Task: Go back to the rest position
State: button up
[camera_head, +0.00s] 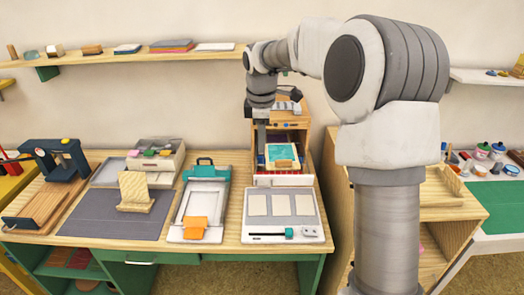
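My arm reaches over from the right, and its end hangs down at the back of the table. My gripper (262,146) is small in the picture and points down beside a wooden tray with a teal pad (282,154). I cannot tell whether the gripper touches the tray, or whether its fingers are open or shut. The tray sits in front of a wooden drawer box (291,118) on the wooden table (233,228).
A shelf (140,54) runs along the wall. A wooden cabinet (458,205) stands right.

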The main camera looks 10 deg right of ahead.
jog(key=shift+s+r, duration=0.1)
jog(key=shift+r, duration=0.15)
jog(key=s+r+m+t, duration=0.1)
jog(key=s+r+m, duration=0.25)
jog(key=s, duration=0.45)
jog(key=s+d+r+m+t, duration=0.15)
jog(key=s+m, duration=0.25)
jog(key=s, duration=0.4)
jog(key=s+a+r+m, duration=0.1)
jog(key=s+r+m, duration=0.2)
jog(key=s, duration=0.5)
jog(key=s+f+m+t, duration=0.1)
jog(key=s+f+m, duration=0.2)
jog(key=s+m, duration=0.2)
jog(key=s, duration=0.3)
jog(key=shift+s+d+f, duration=0.2)
jog(key=shift+d+f, duration=0.15)
